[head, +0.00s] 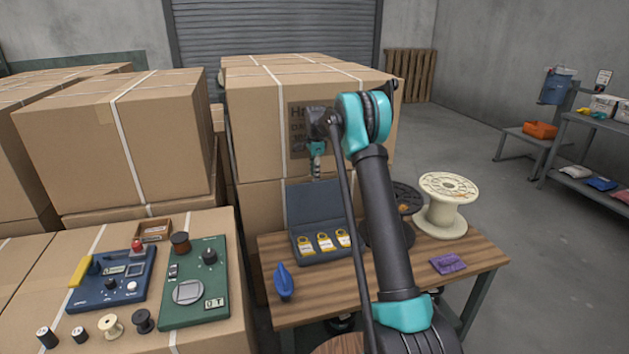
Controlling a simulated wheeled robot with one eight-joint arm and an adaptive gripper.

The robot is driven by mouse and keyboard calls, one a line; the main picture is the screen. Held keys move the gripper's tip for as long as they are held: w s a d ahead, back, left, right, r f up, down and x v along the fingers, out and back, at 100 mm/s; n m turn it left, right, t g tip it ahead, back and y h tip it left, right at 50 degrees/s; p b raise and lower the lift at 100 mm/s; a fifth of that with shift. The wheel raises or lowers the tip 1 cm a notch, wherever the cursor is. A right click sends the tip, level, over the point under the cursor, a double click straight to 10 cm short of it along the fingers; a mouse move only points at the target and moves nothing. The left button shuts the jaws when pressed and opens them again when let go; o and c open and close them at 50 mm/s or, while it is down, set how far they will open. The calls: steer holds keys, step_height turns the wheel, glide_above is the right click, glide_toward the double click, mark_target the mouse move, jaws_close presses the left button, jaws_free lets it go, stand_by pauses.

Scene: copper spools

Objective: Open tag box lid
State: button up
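The tag box (300,254) is a dark grey case on the wooden table, with several yellow-and-white tags (325,242) showing inside. Its lid (302,204) stands raised at the back of the box, roughly upright. My gripper (316,174) points down over the top edge of the lid, in front of a large carton. It overlaps the lid's edge in the picture; I cannot tell whether it touches. Its fingers are too small and dark to show whether they are open or shut. My arm hides the area just right of the box.
On the wooden table (473,262) are a blue pointed object (284,282), a purple packet (447,263), a cream spool (446,208) and a dark spool (406,197). Tall strapped cartons (262,135) stand behind. Blue and green devices (200,315) sit on a carton at left.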

step_height(320, 180, up, 8)
steer(key=shift+s+r, duration=0.15)
steer(key=shift+s, duration=0.1)
steer(key=shift+d, duration=0.1)
steer(key=s+d+n+t, duration=0.1)
steer(key=s+d+n, duration=0.25)
steer(key=s, duration=0.75)
steer(key=s+d+n+t, duration=0.15)
steer(key=s+n, duration=0.25)
steer(key=s, duration=0.8)
steer(key=s+d+f+n, duration=0.1)
steer(key=s+f+n, duration=0.1)
steer(key=s, duration=0.8)
steer(key=s+d+f+n, duration=0.1)
steer(key=s+f+n, duration=0.2)
steer(key=s, duration=0.7)
steer(key=s+d+f+n+t, duration=0.1)
steer(key=s+f+n, duration=0.2)
steer(key=s+f, duration=0.3)
steer(key=s, duration=0.3)
steer(key=shift+s+d+f, duration=0.25)
steer(key=shift+s+d, duration=0.05)
steer(key=shift+s, duration=0.1)
